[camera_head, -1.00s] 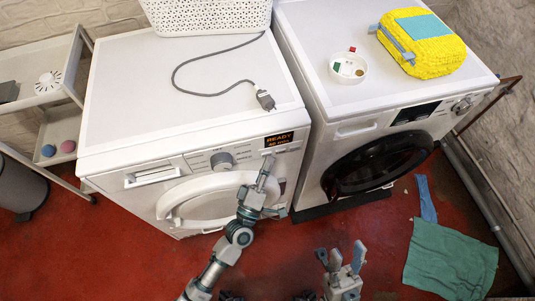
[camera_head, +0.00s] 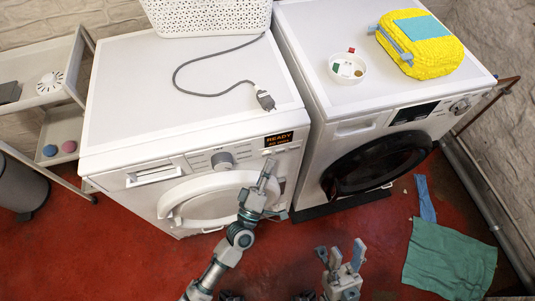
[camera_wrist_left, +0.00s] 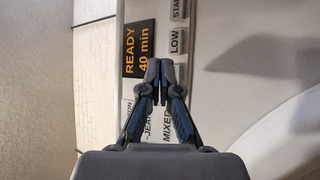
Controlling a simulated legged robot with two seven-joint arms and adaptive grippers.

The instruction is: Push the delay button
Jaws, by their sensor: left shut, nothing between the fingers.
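The left washing machine's control panel (camera_head: 205,160) has a round knob (camera_head: 222,161) and a display reading READY (camera_head: 279,139). In the left wrist view the display reads READY 40 min (camera_wrist_left: 139,48), beside a LOW button (camera_wrist_left: 177,40) and a partly cut-off START button (camera_wrist_left: 178,9). No delay label is readable; part of the panel is hidden behind my gripper. My left gripper (camera_head: 269,164) is shut and empty in front of the panel's right part; it also shows in the wrist view (camera_wrist_left: 160,82). I cannot tell whether its tips touch the panel. My right gripper (camera_head: 343,257) is open and empty, low over the floor.
A second machine (camera_head: 310,50) stands to the right, bearing a yellow bag (camera_head: 432,57) and a white bowl (camera_head: 348,68). A grey cable (camera_head: 205,93) and a white basket (camera_head: 210,16) lie on the left machine. A green cloth (camera_head: 450,260) lies on the floor.

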